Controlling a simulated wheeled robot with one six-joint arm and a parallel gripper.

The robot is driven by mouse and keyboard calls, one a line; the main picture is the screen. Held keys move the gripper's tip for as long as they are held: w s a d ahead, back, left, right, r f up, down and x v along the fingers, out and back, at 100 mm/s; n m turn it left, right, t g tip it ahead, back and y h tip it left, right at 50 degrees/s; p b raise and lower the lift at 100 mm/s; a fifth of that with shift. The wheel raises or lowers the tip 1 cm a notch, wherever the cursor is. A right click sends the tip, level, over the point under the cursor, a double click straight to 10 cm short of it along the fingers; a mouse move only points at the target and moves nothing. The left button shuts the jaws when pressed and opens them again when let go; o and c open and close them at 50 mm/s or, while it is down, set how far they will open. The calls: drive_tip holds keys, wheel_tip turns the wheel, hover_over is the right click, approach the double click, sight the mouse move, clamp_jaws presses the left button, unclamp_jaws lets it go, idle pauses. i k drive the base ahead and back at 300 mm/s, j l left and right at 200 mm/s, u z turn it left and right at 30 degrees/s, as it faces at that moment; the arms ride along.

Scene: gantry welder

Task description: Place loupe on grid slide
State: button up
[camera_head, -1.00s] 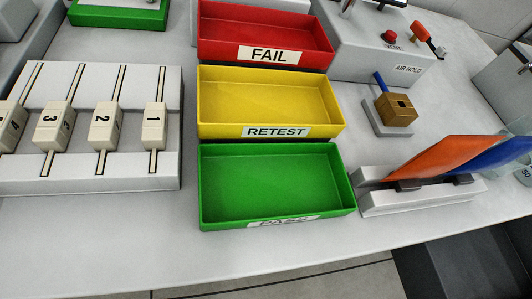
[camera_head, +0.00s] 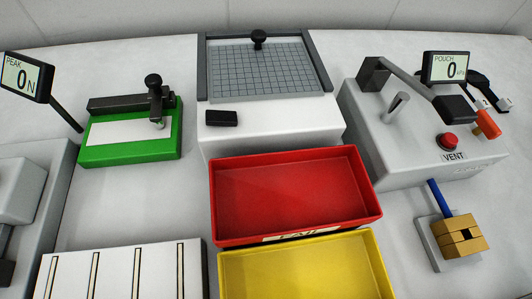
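The grid slide appears to be the clear gridded plate (camera_head: 265,75) on a white box at the back centre, between dark side rails. A black knob (camera_head: 258,38) stands at its far edge. No part is labelled as the loupe. A small brass-coloured block with an opening (camera_head: 462,237) and a blue handle (camera_head: 438,195) sits on a grey pad at the right, and may be the loupe. My gripper is outside the picture, so its state and anything in it are hidden.
A red tray (camera_head: 295,192) and a yellow tray (camera_head: 300,270) stand in front of the white box. A grey vent unit (camera_head: 415,145) with lever and display stands right. A green fixture (camera_head: 130,135) and a force display (camera_head: 25,78) stand left. A black block (camera_head: 221,118) lies before the grid.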

sight(264, 71)
drive_tip(key=i, duration=1.35)
